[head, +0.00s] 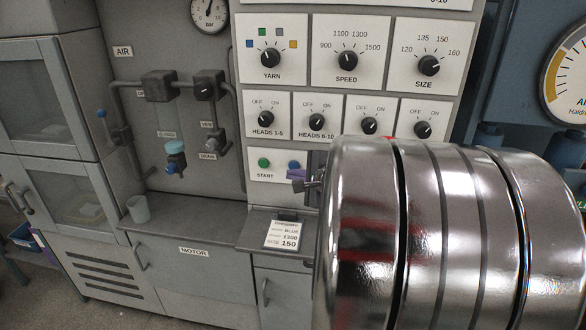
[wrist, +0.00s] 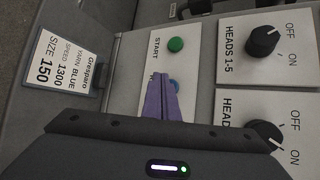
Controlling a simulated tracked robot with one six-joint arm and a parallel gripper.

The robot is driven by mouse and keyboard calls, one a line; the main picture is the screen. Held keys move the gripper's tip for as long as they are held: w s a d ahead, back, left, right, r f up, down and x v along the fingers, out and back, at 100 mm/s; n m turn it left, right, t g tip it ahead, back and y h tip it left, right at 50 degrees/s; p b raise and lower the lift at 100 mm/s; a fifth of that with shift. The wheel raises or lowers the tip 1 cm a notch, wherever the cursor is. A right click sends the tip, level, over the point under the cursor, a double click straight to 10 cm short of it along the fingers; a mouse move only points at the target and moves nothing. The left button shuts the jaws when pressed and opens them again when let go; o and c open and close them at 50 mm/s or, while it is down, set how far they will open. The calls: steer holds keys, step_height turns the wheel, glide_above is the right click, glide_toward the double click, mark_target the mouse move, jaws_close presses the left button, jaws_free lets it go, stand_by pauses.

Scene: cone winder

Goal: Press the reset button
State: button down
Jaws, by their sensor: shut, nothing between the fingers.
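The button panel holds a green START button (head: 264,162) and a blue button (head: 294,164) to its right. In the wrist view the green button (wrist: 176,44) is clear. The blue button (wrist: 174,86) is partly hidden behind my fingers, and its label is mostly covered. My gripper (wrist: 161,78) has purple fingers shut together with nothing between them. Their tips overlap the blue button's edge in the wrist view; I cannot tell whether they touch it. In the head view my gripper (head: 290,176) is just below the blue button, and my shiny arm hides the panel to the right.
HEADS 1-5 (head: 265,119) and HEADS 6-10 (head: 316,121) knobs sit just above the buttons. A job card (head: 283,235) stands on the grey ledge below. A cup (head: 138,209) and air valves (head: 175,157) are at left.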

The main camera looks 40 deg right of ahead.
steer(key=s+a, duration=0.2)
steer(key=a, duration=0.1)
steer(key=shift+s+a, duration=0.25)
steer(key=shift+s, duration=0.1)
steer(key=shift+a, duration=0.1)
stand_by(0.8)
steer(key=a+n+g+y, duration=0.3)
steer(key=a+n+y, duration=0.55)
steer(key=a, duration=1.35)
steer(key=s+a+f+n+g+h, duration=0.1)
steer(key=s+a+n+g+h, duration=0.1)
steer(key=s+a+n, duration=0.2)
steer(key=s+a+f+n+g+h, duration=0.1)
steer(key=s+a+n+g+h, duration=0.1)
steer(key=s+n, duration=0.8)
steer(key=shift+s+a+f+n+h, duration=0.15)
steer(key=shift+a+n+h, duration=0.7)
steer(key=shift+a, duration=0.55)
steer(key=c, duration=2.5)
jaws_free()
steer(key=shift+c, duration=0.2)
